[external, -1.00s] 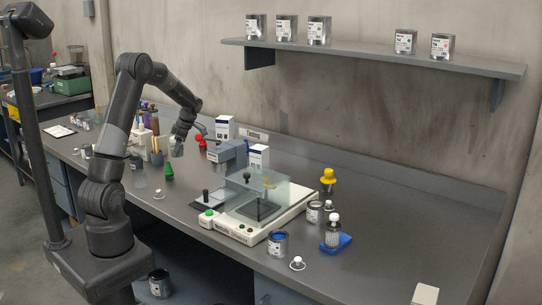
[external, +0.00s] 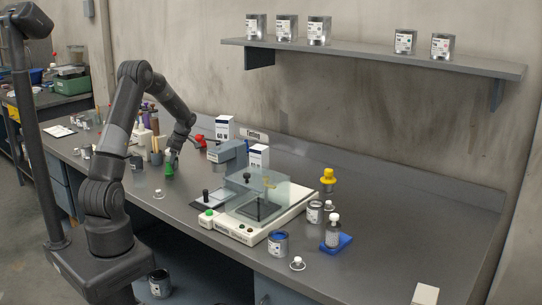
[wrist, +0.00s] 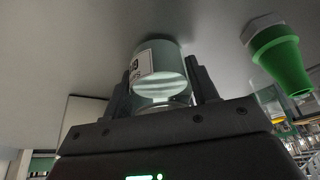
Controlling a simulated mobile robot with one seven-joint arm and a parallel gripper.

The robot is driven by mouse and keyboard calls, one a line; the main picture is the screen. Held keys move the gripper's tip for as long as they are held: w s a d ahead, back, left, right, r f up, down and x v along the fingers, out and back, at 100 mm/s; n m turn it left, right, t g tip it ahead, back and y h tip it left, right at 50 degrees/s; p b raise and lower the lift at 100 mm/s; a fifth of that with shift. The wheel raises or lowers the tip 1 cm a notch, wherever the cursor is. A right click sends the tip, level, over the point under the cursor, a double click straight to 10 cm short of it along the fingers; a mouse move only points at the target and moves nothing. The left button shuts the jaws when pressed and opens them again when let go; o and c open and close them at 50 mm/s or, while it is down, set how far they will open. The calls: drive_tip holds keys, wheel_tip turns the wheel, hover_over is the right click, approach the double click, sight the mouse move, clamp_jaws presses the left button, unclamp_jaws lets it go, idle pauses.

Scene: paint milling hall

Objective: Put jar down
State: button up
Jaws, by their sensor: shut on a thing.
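The jar (wrist: 157,75) is a small clear jar with a white label carrying dark print. In the wrist view it stands out between the two fingers of my gripper (wrist: 163,88), which is shut on it. The grey bench top (wrist: 80,50) lies just beyond the jar's far end, with a dark shadow beside it; I cannot tell whether they touch. In the external view my gripper (external: 173,154) is low over the bench at the back left, and the jar is hardly visible there. A green cone-shaped piece (wrist: 283,62) stands close beside the jar, apart from it.
The green piece (external: 168,171) is in front of my gripper in the external view. A red-topped item (external: 199,141) and white boxes (external: 224,129) stand to the right. A machine with a clear cover (external: 252,205) fills mid-bench. The bench's right part is mostly free.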

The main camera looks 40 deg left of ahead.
drive_tip(key=o, duration=1)
drive_tip(key=shift+f, duration=0.1)
drive_tip(key=shift+o, duration=0.2)
drive_tip(key=v, duration=1.2)
drive_tip(key=shift+r, duration=0.2)
drive_tip(key=s+d+r+m+t+h, duration=0.1)
drive_tip(key=s+d+r+m+t, duration=0.3)
drive_tip(key=s+d+r+m, duration=0.9)
drive_tip(key=s+d+f+m+t+h, duration=0.1)
drive_tip(key=s+d+m+t, duration=0.3)
drive_tip(key=s+d+m, duration=0.7)
drive_tip(key=s+m+h, duration=0.1)
drive_tip(key=s+m, duration=0.2)
drive_tip(key=s, duration=0.1)
drive_tip(key=shift+d+t, duration=0.4)
drive_tip(key=shift+s+f, duration=0.1)
drive_tip(key=shift+s, duration=0.05)
